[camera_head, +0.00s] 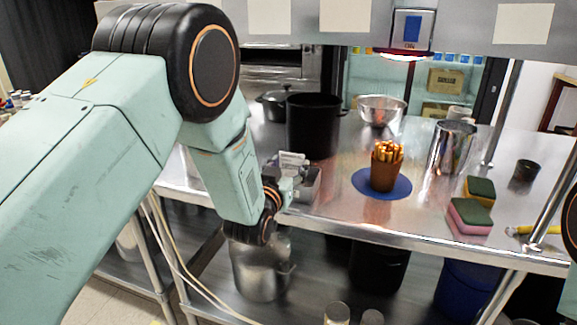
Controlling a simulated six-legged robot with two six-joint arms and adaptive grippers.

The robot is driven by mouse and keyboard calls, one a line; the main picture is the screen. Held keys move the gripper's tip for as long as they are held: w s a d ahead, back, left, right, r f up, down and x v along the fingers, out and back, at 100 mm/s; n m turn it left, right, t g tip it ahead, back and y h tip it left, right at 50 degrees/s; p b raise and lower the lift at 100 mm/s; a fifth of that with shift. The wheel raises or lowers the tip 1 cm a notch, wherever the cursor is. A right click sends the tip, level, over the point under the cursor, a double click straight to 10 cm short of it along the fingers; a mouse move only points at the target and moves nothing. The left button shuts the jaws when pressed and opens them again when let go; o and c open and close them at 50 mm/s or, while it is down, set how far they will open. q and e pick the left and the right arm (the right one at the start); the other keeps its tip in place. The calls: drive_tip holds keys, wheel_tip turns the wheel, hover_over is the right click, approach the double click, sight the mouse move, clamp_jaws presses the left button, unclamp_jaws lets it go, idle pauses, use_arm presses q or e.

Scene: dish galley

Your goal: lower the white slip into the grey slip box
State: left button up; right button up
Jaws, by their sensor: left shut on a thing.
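My left arm comes in from the left, and my left gripper (287,181) is at the front left edge of the steel counter. It is shut on the white slip (292,159), whose pale top shows just above the gripper. The grey slip box (311,186) stands on the counter right at the gripper, partly hidden by it. The slip's lower part is hidden, so I cannot tell whether it is inside the box or above it. My right gripper is out of view; only a bit of my right arm shows at the right edge.
A black pot (313,125) stands behind the box. A brown cup of sticks (384,172) on a blue mat (362,187) is to the right. A shelf post stands at right.

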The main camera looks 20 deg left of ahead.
use_arm(q)
drive_tip(key=shift+f, duration=0.4)
idle(0.3)
drive_tip(key=o, duration=0.8)
drive_tip(key=s, duration=1.2)
drive_tip(key=shift+a, duration=0.25)
drive_tip(key=shift+w, duration=0.1)
drive_tip(key=w, duration=1.1)
drive_tip(key=shift+w+d, duration=0.2)
drive_tip(key=shift+w, duration=0.15)
drive_tip(key=shift+r, duration=0.25)
